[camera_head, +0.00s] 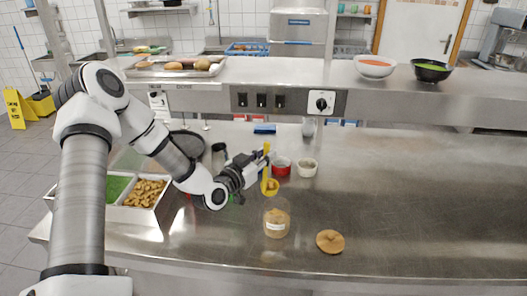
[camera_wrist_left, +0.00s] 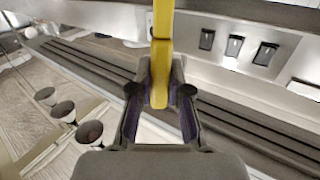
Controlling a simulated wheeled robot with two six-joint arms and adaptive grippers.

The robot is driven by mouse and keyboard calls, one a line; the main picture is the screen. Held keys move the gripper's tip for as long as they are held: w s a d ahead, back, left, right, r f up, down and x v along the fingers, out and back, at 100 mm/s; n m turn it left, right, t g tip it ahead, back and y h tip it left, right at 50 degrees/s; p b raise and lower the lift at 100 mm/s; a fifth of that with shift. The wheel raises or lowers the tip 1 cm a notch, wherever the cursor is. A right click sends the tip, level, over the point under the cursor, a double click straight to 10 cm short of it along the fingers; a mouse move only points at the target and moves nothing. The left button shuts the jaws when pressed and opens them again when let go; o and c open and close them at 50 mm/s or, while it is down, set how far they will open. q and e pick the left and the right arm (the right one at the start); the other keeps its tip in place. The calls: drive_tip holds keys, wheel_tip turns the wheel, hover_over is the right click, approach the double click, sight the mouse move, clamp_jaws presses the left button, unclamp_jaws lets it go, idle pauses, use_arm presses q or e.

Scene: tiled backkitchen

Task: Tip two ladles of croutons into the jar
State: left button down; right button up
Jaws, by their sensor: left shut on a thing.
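My left gripper (camera_head: 262,160) is shut on the handle of a yellow ladle (camera_head: 267,172). In the left wrist view the ladle's yellow handle (camera_wrist_left: 161,55) stands between the two fingers (camera_wrist_left: 160,92). The ladle's bowl hangs low, just above and slightly left of the jar's mouth in the head view, with brownish contents that look like croutons. The clear jar (camera_head: 277,222) stands upright on the steel counter with a pale label and tan contents. Croutons (camera_head: 146,193) fill a compartment of the white container (camera_head: 160,211) at the left. My right gripper is not in view.
A round wooden lid (camera_head: 330,242) lies right of the jar. A red bowl (camera_head: 281,167) and a white bowl (camera_head: 307,168) stand behind it. A dark pan (camera_head: 188,143) lies behind my left arm. The counter's right side is clear. A raised shelf (camera_head: 430,100) runs along the back.

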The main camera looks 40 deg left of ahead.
sight(264, 143)
use_arm(q)
drive_tip(key=d+f+m+b, duration=1.2)
drive_tip(key=d+m, duration=0.2)
drive_tip(key=d, duration=0.1)
drive_tip(key=a+r+n+p, duration=0.7)
drive_tip(key=r, duration=0.1)
drive_tip(key=a+r+n+p, duration=0.6)
drive_tip(key=a+r+p, duration=0.1)
drive_tip(key=a+r, duration=0.1)
drive_tip(key=shift+s+a+n+p, duration=0.1)
drive_tip(key=shift+a+n+p, duration=0.1)
drive_tip(key=shift+n+p, duration=0.15)
drive_tip(key=shift+a+r+n, duration=0.2)
drive_tip(key=shift+a+n, duration=0.25)
drive_tip(key=shift+d, duration=0.1)
